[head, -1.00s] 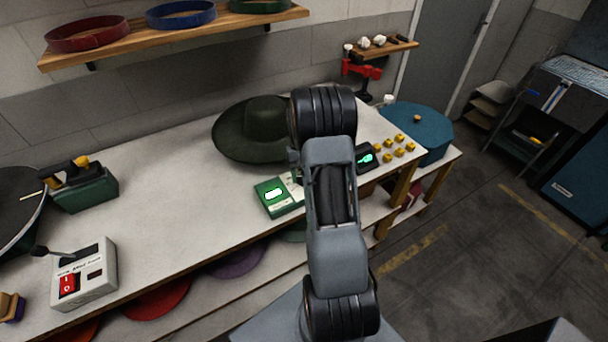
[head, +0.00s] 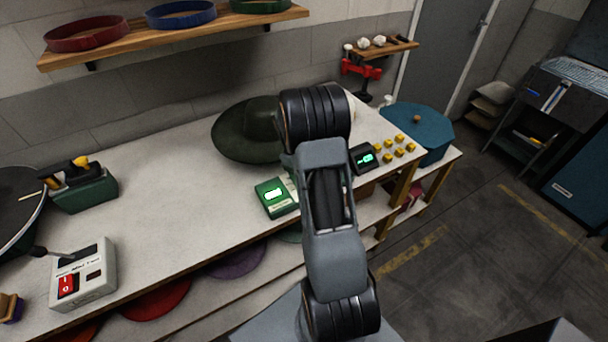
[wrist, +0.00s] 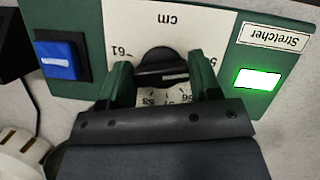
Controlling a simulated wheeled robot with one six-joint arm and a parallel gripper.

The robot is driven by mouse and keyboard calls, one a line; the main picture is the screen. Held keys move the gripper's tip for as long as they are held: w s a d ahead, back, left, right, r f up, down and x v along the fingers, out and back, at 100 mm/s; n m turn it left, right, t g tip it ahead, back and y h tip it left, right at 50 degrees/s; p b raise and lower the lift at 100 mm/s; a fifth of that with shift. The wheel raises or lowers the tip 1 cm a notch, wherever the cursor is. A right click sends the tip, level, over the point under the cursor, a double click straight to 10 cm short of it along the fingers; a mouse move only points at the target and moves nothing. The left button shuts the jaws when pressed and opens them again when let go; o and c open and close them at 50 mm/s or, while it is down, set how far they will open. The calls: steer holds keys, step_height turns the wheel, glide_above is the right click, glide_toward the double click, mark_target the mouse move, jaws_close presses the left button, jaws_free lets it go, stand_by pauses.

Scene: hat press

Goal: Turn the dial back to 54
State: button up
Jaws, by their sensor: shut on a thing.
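The stretcher (wrist: 228,25) is a green box with a cream plate marked "cm" and an upside-down scale in the wrist view. Its dark dial (wrist: 163,70) sits in a round cutout. Numbers around 56 to 58 show upside down below the dial, and 61 shows at its left. My gripper (wrist: 164,78) is shut on the dial, one finger on each side. The fingers cover part of the scale. In the head view the stretcher (head: 272,198) is partly hidden behind my arm.

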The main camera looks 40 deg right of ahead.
stand_by(0.4)
steer(key=o, duration=0.9)
steer(key=b+v, duration=0.1)
steer(key=v, duration=1.3)
steer(key=shift+s, duration=0.1)
steer(key=shift+f, duration=0.1)
